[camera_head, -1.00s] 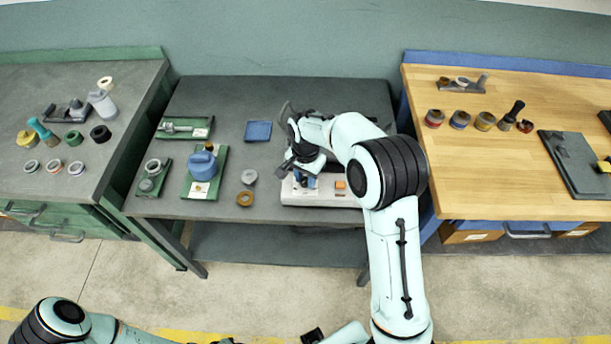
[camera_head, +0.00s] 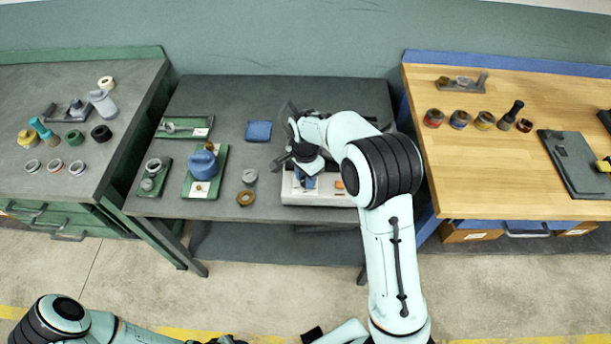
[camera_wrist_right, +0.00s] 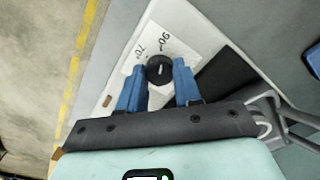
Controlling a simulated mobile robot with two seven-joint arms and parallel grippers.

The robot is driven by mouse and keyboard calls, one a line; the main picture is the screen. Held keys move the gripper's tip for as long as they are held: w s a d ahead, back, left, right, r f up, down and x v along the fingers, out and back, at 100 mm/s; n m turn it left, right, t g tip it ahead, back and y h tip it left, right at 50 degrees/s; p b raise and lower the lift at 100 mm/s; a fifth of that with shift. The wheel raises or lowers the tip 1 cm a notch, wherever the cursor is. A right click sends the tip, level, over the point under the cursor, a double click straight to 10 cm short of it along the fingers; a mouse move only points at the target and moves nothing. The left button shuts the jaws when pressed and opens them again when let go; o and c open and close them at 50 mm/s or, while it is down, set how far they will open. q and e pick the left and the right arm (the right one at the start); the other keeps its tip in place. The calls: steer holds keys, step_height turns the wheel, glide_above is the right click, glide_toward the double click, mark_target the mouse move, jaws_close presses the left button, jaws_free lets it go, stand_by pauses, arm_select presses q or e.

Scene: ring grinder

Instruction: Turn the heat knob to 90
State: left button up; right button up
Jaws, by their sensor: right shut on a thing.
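The heat knob (camera_wrist_right: 159,69) is a small dark round knob with a pale mark on it. In the right wrist view it sits on a white panel (camera_wrist_right: 178,47), beside printed 90° and 70° labels. My right gripper (camera_wrist_right: 160,76) has its two blue fingers on either side of the knob, shut on it. In the head view this gripper (camera_head: 306,181) is over the left part of the white device (camera_head: 325,199), and hand and arm hide the knob. My left arm shows at the lower left, but its fingers are not visible.
An orange part (camera_head: 339,184) is close to my right gripper. Side benches hold several rings and tools.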

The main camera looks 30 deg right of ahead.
steer(key=o, duration=1)
steer(key=shift+o, duration=0.2)
arm_select(q)
steer(key=shift+w+r+p, duration=0.65)
steer(key=shift+w+r, duration=0.1)
steer(key=shift+r, duration=0.1)
arm_select(e)
step_height(320, 180, up, 14)
steer(key=shift+f, duration=0.25)
steer(key=shift+f, duration=0.1)
